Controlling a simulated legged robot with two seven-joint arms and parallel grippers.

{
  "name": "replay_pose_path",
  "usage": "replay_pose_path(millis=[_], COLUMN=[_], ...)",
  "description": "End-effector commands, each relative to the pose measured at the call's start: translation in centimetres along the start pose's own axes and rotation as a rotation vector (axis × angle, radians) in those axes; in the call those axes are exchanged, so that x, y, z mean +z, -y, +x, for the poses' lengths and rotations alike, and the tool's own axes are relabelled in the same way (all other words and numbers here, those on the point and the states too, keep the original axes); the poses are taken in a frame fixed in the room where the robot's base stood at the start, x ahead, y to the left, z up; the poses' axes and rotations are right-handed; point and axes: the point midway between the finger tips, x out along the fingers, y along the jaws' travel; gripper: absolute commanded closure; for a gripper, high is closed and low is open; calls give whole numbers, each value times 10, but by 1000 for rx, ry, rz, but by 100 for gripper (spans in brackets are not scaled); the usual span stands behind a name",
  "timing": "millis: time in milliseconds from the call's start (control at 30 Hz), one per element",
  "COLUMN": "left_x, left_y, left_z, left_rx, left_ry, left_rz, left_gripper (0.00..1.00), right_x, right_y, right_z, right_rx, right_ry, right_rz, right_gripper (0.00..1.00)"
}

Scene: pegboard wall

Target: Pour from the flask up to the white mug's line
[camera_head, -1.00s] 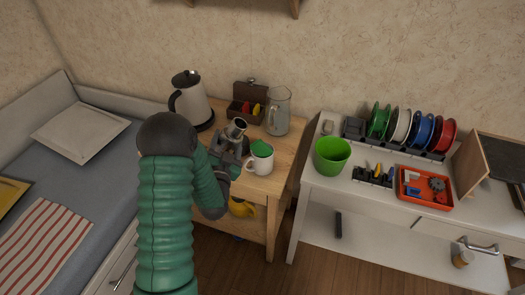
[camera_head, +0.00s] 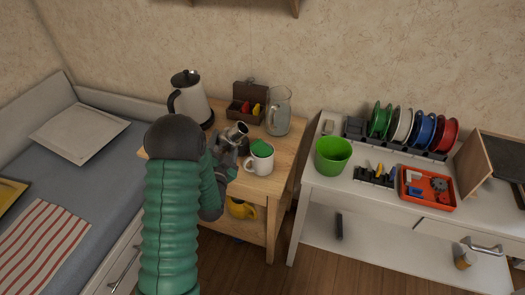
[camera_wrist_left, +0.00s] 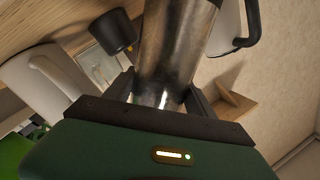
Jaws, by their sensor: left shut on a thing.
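The metallic flask (camera_head: 238,131) is held by my left gripper (camera_head: 229,147) above the wooden side table, tilted with its mouth toward the upper right. In the left wrist view the flask (camera_wrist_left: 176,45) stands between the fingers of my left gripper (camera_wrist_left: 160,103), which is shut on it. The white mug (camera_head: 258,167) stands upright on the table just right of the gripper, apart from the flask. No stream is visible. My right gripper is out of view.
A kettle (camera_head: 188,99), an open brown box (camera_head: 245,109) and a glass pitcher (camera_head: 279,111) stand behind on the side table (camera_head: 287,163). A green cup (camera_head: 332,155), spools and an orange tray (camera_head: 427,203) occupy the white desk at right.

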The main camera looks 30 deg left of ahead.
Motion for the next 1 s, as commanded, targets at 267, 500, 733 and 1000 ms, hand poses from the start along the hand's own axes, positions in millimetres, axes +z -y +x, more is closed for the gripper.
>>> replay_pose_path(millis=[267,500,733,1000], left_x=[2,6,6,6], left_y=[0,-2,-1,1], left_z=[1,1,1,0], left_rx=[-4,-4,-4,-4], left_ry=[-4,-4,-4,-3], left_rz=[69,108,144,209], left_gripper=[100,100,100,100], right_x=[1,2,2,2], right_y=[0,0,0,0], right_z=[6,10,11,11], right_rx=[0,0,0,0], right_ry=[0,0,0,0], right_rz=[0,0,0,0], right_gripper=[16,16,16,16])
